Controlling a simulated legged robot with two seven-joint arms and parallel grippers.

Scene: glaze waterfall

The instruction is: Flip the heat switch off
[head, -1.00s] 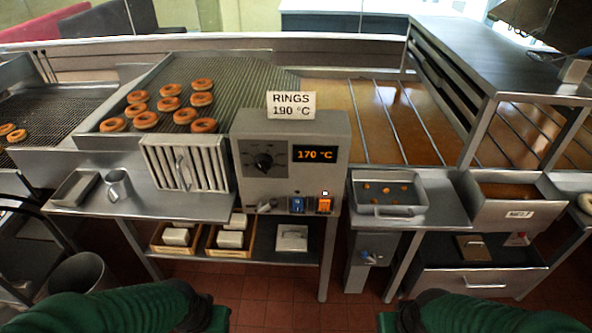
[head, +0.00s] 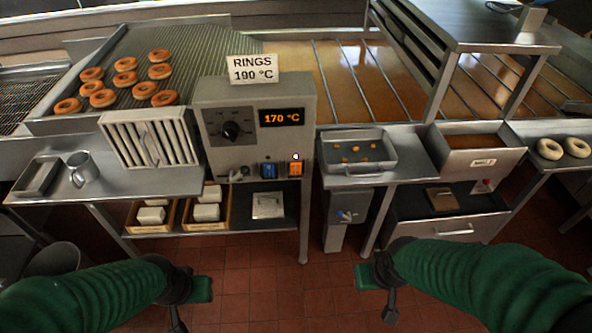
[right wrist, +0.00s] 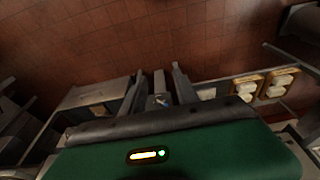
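A grey control box (head: 255,130) stands at the middle of the counter, with a black dial (head: 231,131) and a display (head: 282,117) reading 170 °C. On its lower front are a lit orange switch (head: 296,169) and a blue switch (head: 268,170). Their markings are too small to read, so I cannot tell which is the heat switch. My left gripper (head: 188,300) is low in front of the counter, well apart from the box; its fingers are unclear. My right gripper (head: 378,300) is low on the right; in the right wrist view (right wrist: 159,90) its fingers are apart and empty.
A sign (head: 252,69) on the box reads RINGS 190 °C. A slatted basket (head: 150,139) stands left of it and a metal tray (head: 357,152) right. A lower grey box (head: 345,222) has a blue handle. The tiled floor (head: 275,285) between my grippers is clear.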

